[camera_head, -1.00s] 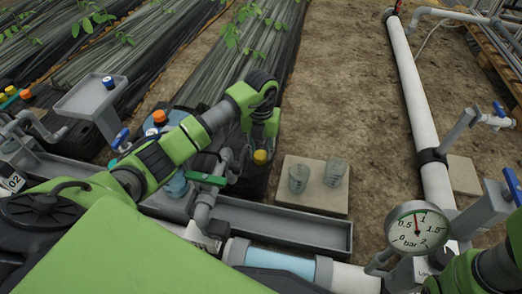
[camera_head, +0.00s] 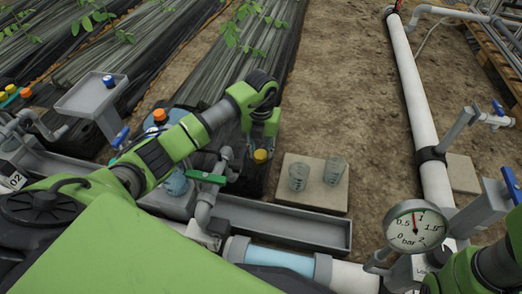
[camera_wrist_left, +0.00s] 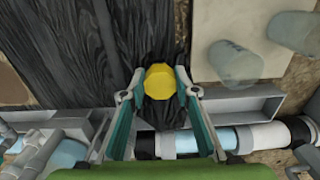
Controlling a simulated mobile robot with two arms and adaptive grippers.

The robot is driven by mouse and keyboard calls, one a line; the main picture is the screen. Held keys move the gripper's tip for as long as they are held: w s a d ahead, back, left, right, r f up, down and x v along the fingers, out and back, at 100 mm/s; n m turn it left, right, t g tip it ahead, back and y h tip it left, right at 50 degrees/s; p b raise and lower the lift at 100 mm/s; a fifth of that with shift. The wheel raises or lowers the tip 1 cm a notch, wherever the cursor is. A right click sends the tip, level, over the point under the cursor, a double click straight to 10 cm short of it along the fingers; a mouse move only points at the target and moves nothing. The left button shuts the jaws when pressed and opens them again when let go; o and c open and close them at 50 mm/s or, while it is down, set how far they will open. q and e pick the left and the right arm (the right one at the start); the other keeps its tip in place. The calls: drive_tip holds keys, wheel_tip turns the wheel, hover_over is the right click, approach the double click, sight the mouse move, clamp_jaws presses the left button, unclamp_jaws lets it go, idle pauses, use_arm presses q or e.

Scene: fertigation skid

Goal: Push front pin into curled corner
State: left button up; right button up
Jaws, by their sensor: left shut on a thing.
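My left gripper (camera_head: 262,152) is shut on the yellow-headed pin (camera_head: 260,156), above the near end of the black film. In the left wrist view, the yellow head (camera_wrist_left: 159,81) sits between the two fingertips (camera_wrist_left: 158,88). The pin's shaft is hidden below its head. The black mulch film (camera_wrist_left: 105,50) lies under and beyond the gripper, wrinkled near the pin. I cannot tell whether the pin touches the film, nor make out the curled corner clearly. My right arm shows at the lower right, but its gripper is out of view.
A grey trough (camera_head: 290,228) runs along the near side of the film. Two clear beakers (camera_head: 299,177) and (camera_head: 334,170) stand on a pale slab (camera_head: 310,197) to the right. A green-handled valve (camera_head: 207,178) stands close left of the gripper. A pressure gauge (camera_head: 416,230) is at the lower right.

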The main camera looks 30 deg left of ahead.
use_arm(q)
drive_tip(key=shift+f, duration=0.2)
idle(0.3)
drive_tip(key=shift+f, duration=0.5)
drive_tip(key=o, duration=1.1)
drive_tip(key=shift+o, duration=0.2)
drive_tip(key=shift+r, duration=0.1)
